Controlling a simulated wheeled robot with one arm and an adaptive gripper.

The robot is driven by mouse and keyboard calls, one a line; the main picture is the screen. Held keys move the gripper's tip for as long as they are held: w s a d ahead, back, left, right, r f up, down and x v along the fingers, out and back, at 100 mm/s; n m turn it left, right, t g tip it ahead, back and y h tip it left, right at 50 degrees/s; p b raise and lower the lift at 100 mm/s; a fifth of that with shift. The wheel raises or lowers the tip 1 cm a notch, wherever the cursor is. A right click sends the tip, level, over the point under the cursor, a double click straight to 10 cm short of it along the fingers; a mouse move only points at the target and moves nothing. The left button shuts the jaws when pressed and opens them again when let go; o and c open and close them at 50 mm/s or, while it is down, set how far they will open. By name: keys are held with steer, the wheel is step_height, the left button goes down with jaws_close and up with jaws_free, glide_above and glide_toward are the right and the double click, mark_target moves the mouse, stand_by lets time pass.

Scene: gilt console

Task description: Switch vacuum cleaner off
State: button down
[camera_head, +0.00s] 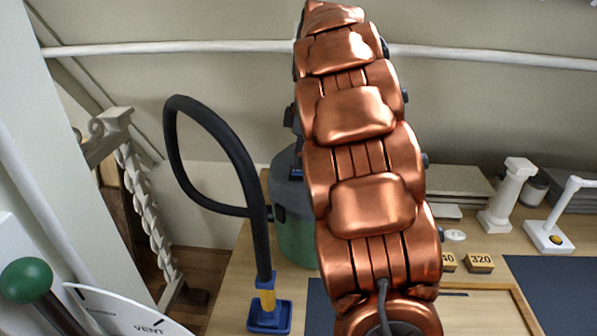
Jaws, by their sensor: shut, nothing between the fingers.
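The vacuum cleaner (296,235) stands on the wooden table behind my copper-coloured arm. Its body is grey above and green below, and the arm covers its right side and most of its top. A black hose (246,175) loops up on the left and runs down to a blue and yellow floor nozzle (268,316) on the table. A small blue part shows on the body at the arm's edge. No switch can be made out. My gripper is not visible; the arm rises through the middle of the view and hides what lies behind it.
Number blocks (479,263), a white column (508,196) and a white stand (550,235) are on the right of the table (236,285). A dark blue mat (555,290) lies at front right. A green-knobbed lever (26,280) and a "VENT" dial (125,312) are at lower left.

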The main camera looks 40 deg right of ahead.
mark_target(297, 172)
steer(key=shift+f+b, duration=0.45)
steer(key=shift+f, duration=0.15)
stand_by(0.4)
steer(key=shift+r, duration=0.15)
steer(key=shift+r+p, duration=0.75)
steer(key=shift+r, duration=2.6)
steer(key=shift+a, duration=0.1)
steer(key=shift+s+a+f, duration=0.1)
steer(key=shift+s+a, duration=0.15)
steer(key=shift+a, duration=0.1)
steer(key=s+a+f+m+g, duration=0.1)
steer(key=s+a+f+m, duration=0.2)
steer(key=s, duration=0.7)
steer(key=s+a+f+m+g+h, duration=0.1)
steer(key=s+a+f+m, duration=0.2)
steer(key=s+a+f, duration=0.5)
steer(key=s+a+f+m+g, duration=0.1)
steer(key=s+a+f+m, duration=0.2)
steer(key=s+a+f, duration=0.3)
steer(key=s+a, duration=0.3)
steer(key=s, duration=0.2)
steer(key=shift+s+m, duration=0.4)
